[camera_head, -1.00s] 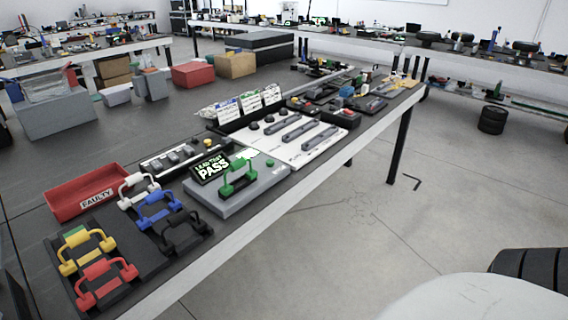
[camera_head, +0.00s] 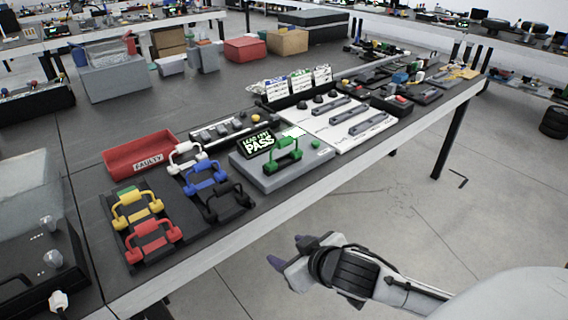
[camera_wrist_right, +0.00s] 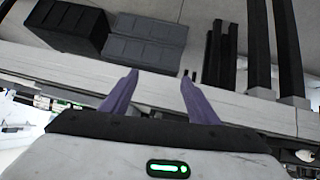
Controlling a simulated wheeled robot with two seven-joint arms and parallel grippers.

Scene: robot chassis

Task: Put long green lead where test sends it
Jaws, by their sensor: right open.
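The long green lead (camera_head: 283,155) sits on the grey lead tester (camera_head: 310,158). The tester's screen (camera_head: 258,142) reads "LEAD TEST PASS". A red bin labelled FAULTY (camera_head: 122,157) stands to the left of the tester and looks empty. A black rack (camera_head: 118,222) at the front left holds a yellow lead (camera_head: 136,207) and a red lead (camera_head: 152,240). My left gripper is out of view.
A white panel (camera_head: 345,122) with long dark slots and knobs lies right of the tester. Cards (camera_head: 292,85) stand behind it. A dark box with knobs (camera_head: 40,265) is at the near left. The bench's pale front edge (camera_head: 215,252) lies near my right gripper.

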